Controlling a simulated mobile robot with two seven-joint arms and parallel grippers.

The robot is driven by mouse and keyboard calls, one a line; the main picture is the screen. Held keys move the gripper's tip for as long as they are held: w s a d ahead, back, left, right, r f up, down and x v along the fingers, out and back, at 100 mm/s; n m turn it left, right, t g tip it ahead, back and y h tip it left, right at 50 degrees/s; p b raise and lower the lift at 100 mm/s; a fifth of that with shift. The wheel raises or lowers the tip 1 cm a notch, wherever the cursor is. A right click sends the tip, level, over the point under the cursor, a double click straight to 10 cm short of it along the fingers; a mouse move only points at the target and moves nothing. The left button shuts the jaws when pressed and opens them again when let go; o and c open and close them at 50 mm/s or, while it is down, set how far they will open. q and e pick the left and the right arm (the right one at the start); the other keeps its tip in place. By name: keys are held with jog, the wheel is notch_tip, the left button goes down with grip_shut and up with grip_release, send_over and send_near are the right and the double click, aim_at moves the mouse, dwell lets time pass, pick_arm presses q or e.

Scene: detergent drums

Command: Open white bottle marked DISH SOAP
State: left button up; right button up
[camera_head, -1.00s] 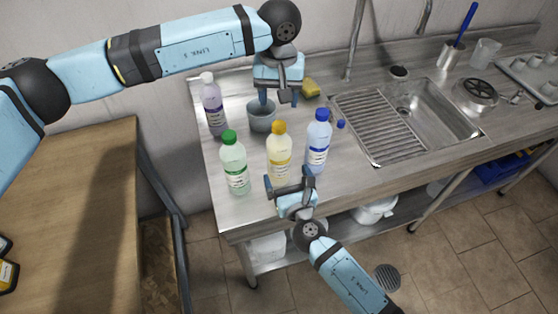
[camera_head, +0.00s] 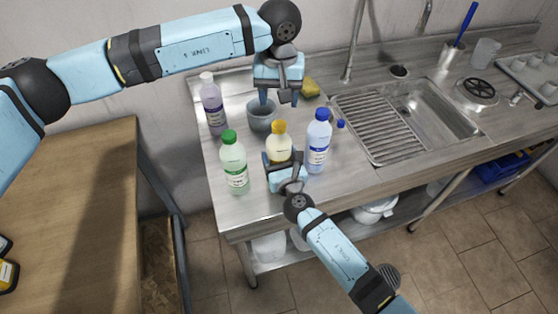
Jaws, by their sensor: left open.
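A bottle with a white cap and purplish contents (camera_head: 212,105) stands at the back left of the counter. Also upright there are a green-capped bottle (camera_head: 234,165), a yellow-capped bottle (camera_head: 279,144) and a blue-capped bottle (camera_head: 318,142). Their labels are too small to read, so I cannot tell which says DISH SOAP. My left gripper (camera_head: 279,97) points down, open, above and beside a grey cup (camera_head: 261,118). My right gripper (camera_head: 282,158) is in front of the yellow-capped bottle, fingers apart at its lower part, which they partly hide; contact is unclear.
A yellow sponge (camera_head: 310,88) lies behind. A small blue cap-like thing (camera_head: 341,124) is by the blue-capped bottle. The sink (camera_head: 420,115) is at the right. A wooden table (camera_head: 75,210) is at the left. The counter's front edge lies close to the bottles.

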aim_at(279, 124)
jog(key=c, duration=1)
pick_arm(q)
jog(key=m, duration=0.4)
jog(key=shift+f, duration=0.25)
notch_tip(279, 124, down, 8)
jog(key=shift+r, duration=0.25)
jog(key=shift+c, duration=0.5)
